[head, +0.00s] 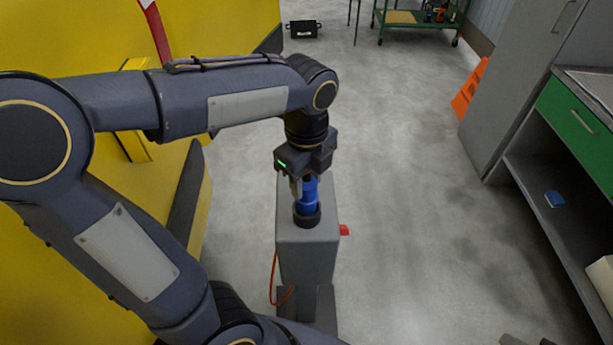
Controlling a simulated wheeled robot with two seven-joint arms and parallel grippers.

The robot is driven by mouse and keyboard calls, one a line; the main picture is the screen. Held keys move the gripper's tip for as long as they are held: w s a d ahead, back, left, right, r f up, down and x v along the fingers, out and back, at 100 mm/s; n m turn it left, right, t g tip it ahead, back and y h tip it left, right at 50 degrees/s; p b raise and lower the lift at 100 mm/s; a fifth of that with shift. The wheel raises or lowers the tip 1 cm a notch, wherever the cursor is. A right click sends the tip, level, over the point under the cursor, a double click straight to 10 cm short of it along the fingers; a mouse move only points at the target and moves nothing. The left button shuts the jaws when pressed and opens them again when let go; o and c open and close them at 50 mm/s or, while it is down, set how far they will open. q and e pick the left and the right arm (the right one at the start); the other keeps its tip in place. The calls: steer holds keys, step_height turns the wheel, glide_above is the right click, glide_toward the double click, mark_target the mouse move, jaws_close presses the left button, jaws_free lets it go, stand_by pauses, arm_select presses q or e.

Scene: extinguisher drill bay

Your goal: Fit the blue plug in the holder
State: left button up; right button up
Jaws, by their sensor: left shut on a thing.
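The blue plug (308,195) stands about upright over the top of a grey box-like stand. Its lower end is at the dark round holder (307,216) on that stand. I cannot tell how deep it sits in the holder. My left gripper (304,180) comes down from above and is shut on the upper part of the plug. The fingers partly hide the plug's top. My right gripper is not in view.
The grey stand (308,254) has a red piece (344,230) on its right side and an orange cable (273,280) at its left. A yellow machine (225,30) fills the left. A green-drawer bench (575,125) and an orange sign (469,90) are at right. Floor between is clear.

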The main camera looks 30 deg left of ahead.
arm_select(q)
steer(key=shift+f+b, duration=1)
steer(key=shift+f, duration=0.4)
steer(key=o, duration=1.2)
steer(key=shift+c, duration=0.2)
steer(key=shift+r, duration=0.15)
